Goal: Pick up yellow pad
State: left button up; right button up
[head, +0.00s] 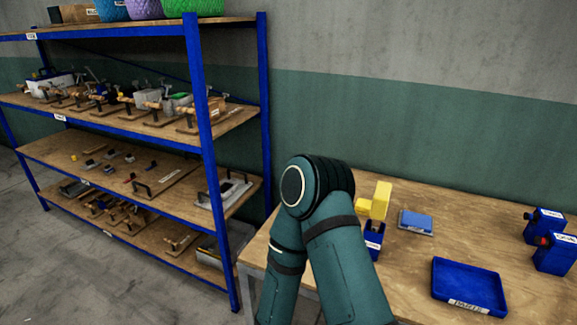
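A bright yellow blocky object (380,200) stands on the wooden table, just right of my arm's elbow. It has a taller part and a lower part on its left; I cannot tell whether it is the yellow pad or holds it. A small blue labelled box (374,241) is just in front of it, partly hidden by my arm. A flat blue pad-like piece on a grey base (416,221) lies to its right. One of my arms, bent at the elbow, fills the middle of the view. Neither gripper shows.
A blue labelled tray (468,282) lies empty at the table's front. A blue-framed shelf (203,130) with several tools and clamps stands left. The table (490,215) is clear between tray and boxes.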

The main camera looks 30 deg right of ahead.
aim_at(362, 207)
jog(key=i+j+z, duration=0.15)
jog(key=z, duration=0.2)
jog(key=i+j+z, duration=0.1)
jog(key=j+z, duration=0.25)
jog(key=i+j+z, duration=0.1)
jog(key=z, duration=0.2)
jog(key=i+j+z, duration=0.1)
jog(key=j+z, duration=0.25)
jog(key=j, duration=0.15)
jog(key=j+z, duration=0.35)
jog(key=j, duration=0.1)
